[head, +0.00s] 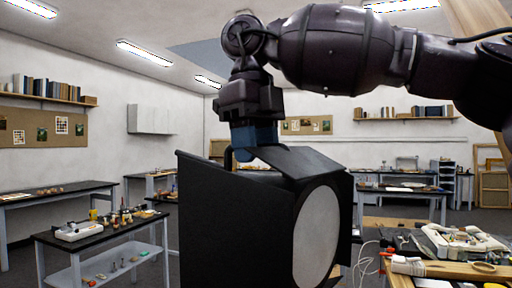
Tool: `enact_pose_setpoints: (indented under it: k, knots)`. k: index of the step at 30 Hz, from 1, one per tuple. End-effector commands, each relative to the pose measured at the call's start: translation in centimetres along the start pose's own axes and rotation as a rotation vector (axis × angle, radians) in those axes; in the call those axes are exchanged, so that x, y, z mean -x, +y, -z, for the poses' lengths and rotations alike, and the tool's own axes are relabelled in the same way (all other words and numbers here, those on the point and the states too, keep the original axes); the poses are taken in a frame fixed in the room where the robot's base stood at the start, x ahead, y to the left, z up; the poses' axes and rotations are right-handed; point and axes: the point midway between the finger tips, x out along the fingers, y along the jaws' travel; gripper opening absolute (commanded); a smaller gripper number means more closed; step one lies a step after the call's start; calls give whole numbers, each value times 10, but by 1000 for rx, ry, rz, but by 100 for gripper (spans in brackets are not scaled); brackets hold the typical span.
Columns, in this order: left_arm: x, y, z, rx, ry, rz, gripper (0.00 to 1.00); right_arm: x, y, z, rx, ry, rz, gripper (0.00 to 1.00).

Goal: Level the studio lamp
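The studio lamp (265,225) fills the lower middle of the head view. It has a large black housing with dark flaps and a pale round face (317,236) turned toward the right. Its upper flap (300,161) slopes. My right gripper (254,152) comes down from above at the top of the lamp, its blue fingers pointing down. The fingertips are partly hidden behind the upper flap, so I cannot tell whether they touch or grip anything. A small yellowish part (228,158) shows just left of the fingers. My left gripper is not in view.
A cluttered bench (440,270) with tools and a white device stands close at the lower right. A dark-topped table (72,243) with small items is at the left. More benches and wall shelves line the room. Some grey floor is free behind the left table.

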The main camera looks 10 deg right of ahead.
Motion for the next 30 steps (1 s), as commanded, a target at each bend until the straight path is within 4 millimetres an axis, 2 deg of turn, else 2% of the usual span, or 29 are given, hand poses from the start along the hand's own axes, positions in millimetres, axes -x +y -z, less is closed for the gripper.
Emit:
enact_pose_setpoints:
  k: [5, 15, 21, 30]
  knots:
    - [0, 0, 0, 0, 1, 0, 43, 20, 0, 0, 0, -2, 0, 40]
    - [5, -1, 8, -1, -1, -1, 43, 85, 1, 0, -1, -4, 0, 40]
    - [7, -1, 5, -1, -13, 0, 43, 102, 1, 0, 0, -2, 1, 40]
    - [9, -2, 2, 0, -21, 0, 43, 106, 0, 0, 0, -2, 0, 40]
